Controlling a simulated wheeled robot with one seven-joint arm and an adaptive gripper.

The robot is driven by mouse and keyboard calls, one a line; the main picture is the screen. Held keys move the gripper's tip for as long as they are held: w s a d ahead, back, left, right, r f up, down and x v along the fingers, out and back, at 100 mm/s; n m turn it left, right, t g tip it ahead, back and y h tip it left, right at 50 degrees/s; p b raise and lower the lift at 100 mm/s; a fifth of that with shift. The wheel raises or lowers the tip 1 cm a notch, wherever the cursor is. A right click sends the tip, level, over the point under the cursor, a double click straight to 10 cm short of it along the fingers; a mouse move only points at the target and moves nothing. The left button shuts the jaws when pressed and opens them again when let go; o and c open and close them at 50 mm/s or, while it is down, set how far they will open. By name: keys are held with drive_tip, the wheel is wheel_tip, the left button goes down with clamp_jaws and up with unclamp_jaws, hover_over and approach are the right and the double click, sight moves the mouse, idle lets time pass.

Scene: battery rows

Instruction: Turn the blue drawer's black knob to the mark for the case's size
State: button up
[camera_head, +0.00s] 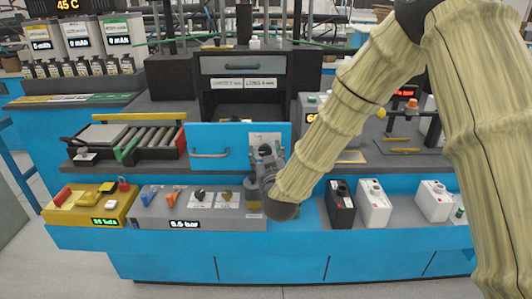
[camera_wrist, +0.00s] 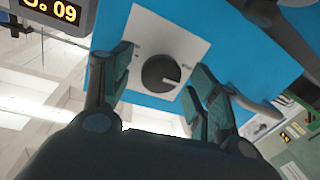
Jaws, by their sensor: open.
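The blue drawer (camera_head: 226,136) is in the middle of the head view, with a metal handle (camera_head: 210,155) on its left part. A light plate on its right part carries the knob, which my gripper (camera_head: 266,152) largely covers in this view. In the wrist view the black round knob (camera_wrist: 161,73) sits on the white plate (camera_wrist: 178,45), its white pointer line toward the right. Small marks on the plate are too blurred to read. My gripper (camera_wrist: 158,82) is open, one finger on each side of the knob, with gaps visible. No case can be singled out for certain.
Rollers (camera_head: 150,143) stand at left. A yellow box (camera_head: 90,204) and a grey panel (camera_head: 195,207) line the front. Black and white cases (camera_head: 374,203) stand at right.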

drive_tip(key=shift+w, duration=0.2)
drive_tip(key=c, duration=1)
